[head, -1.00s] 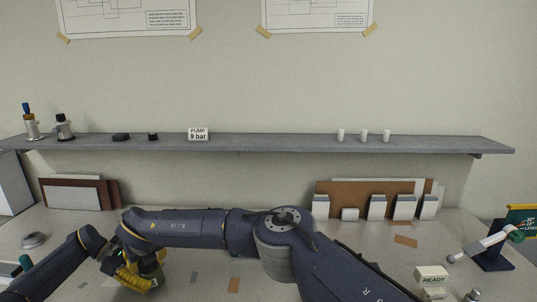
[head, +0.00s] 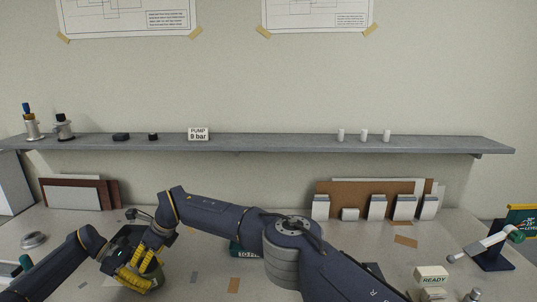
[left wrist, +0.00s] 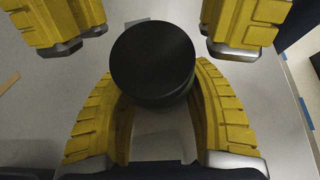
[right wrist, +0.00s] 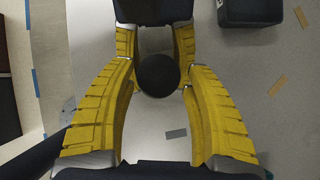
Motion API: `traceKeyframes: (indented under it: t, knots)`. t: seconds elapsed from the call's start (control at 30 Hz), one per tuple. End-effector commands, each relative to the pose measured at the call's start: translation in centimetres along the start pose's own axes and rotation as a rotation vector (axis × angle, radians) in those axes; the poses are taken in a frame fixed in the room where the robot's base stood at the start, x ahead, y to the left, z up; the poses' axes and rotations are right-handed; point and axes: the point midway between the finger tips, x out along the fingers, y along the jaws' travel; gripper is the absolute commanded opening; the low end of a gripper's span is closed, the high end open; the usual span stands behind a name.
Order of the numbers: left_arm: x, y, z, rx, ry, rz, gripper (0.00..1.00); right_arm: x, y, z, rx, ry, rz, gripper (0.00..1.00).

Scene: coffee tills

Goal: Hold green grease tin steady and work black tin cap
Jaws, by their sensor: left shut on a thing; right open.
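The black tin cap (left wrist: 152,62) shows as a dark round disc in the left wrist view, and also in the right wrist view (right wrist: 158,75). The green grease tin beneath it is mostly hidden by the cap and fingers. My left gripper (head: 135,277) is shut on the tin at the left front of the table, its yellow fingers on both sides below the cap. My right gripper (right wrist: 158,84) is open, its fingers on both sides of the cap with gaps visible. In the head view the two sets of fingers overlap.
A dark green block with lettering (head: 243,252) stands partly behind my right arm. A white READY block (head: 432,273) is at the right. A grey shelf (head: 300,146) runs along the wall. Flat tape patches (head: 233,285) lie on the table, with clear room between them.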

Motion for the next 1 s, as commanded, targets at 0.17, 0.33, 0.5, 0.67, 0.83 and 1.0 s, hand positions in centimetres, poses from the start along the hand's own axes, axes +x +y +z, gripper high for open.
traceKeyframes:
  t: [0.17, 0.33, 0.5, 0.67, 0.83, 1.0]
  knots:
    - [0.1, 0.0, -0.1, -0.001, 0.002, -0.001, 0.06, 0.0, 0.0, 0.0, -0.039, 0.001, 0.028, 0.52]
    - [0.1, 0.0, -0.1, -0.001, 0.001, -0.001, 0.06, 0.1, 0.0, 0.0, -0.038, 0.001, 0.026, 0.52]
    - [0.1, 0.0, -0.1, -0.001, 0.001, -0.001, 0.06, 0.5, 0.0, -0.4, -0.038, 0.002, 0.026, 0.52]
    - [0.1, 0.0, -0.1, -0.001, 0.001, -0.002, 0.06, 1.2, 0.0, -1.0, -0.037, 0.002, 0.026, 0.52]
    - [0.1, 0.0, -0.1, -0.001, 0.001, -0.002, 0.06, 1.6, -0.1, -1.2, -0.037, 0.002, 0.025, 0.52]
    - [0.1, 0.0, -0.1, -0.001, 0.001, -0.002, 0.06, 1.6, -0.1, -1.2, -0.038, 0.002, 0.025, 0.52]
